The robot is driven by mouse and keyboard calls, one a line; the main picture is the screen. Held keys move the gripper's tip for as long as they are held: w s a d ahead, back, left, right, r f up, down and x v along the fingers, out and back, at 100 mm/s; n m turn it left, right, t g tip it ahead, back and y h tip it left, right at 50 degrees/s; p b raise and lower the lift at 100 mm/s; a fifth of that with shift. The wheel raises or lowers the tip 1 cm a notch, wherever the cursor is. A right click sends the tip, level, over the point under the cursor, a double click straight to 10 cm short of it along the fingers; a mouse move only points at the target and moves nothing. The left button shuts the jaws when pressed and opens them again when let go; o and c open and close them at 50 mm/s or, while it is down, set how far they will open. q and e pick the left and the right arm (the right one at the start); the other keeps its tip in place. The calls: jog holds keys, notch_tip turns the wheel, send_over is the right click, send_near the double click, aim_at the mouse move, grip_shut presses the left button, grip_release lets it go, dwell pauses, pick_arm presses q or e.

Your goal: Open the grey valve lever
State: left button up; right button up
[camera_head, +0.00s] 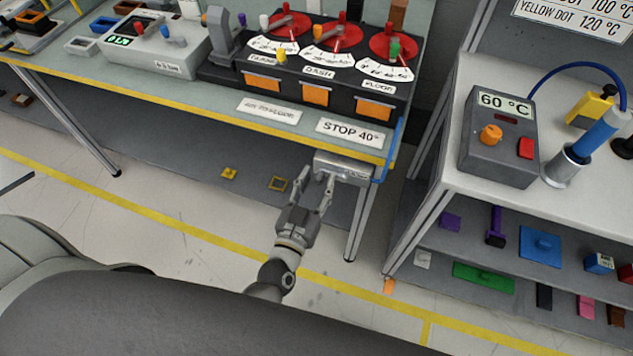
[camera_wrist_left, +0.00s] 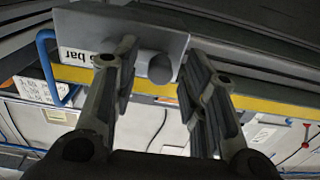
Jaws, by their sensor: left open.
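A grey valve box (camera_head: 343,166) is fixed under the right front corner of the workbench, below the "STOP 40°" label. In the left wrist view the box (camera_wrist_left: 100,28) carries partly covered lettering ending in "bar". A short round grey piece (camera_wrist_left: 160,69), apparently the end of the valve lever, sticks out from it. My left gripper (camera_head: 318,181) is at the front of the box with its fingers apart. In the wrist view one finger is on each side of the grey piece, with visible gaps. Contact cannot be seen. My right gripper is not in view.
A blue hose (camera_head: 397,135) runs beside the box at the bench corner. The bench (camera_head: 215,92) holds a dashboard with red dials (camera_head: 341,37) above. A second bench (camera_head: 455,147) with a "60 °C" unit stands to the right. Floor in front is mostly clear.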

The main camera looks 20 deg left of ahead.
pick_arm(q)
grip_shut()
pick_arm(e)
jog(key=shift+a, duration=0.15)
pick_arm(q)
jog(key=shift+f, duration=0.1)
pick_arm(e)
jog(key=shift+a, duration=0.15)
pick_arm(q)
jog(key=d+f+n+b, duration=0.4)
jog(key=d+f+n, duration=0.1)
jog(key=n, duration=1.3)
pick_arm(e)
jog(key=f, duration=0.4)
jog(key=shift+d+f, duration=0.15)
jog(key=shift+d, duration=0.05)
pick_arm(q)
jog(key=shift+s, duration=0.1)
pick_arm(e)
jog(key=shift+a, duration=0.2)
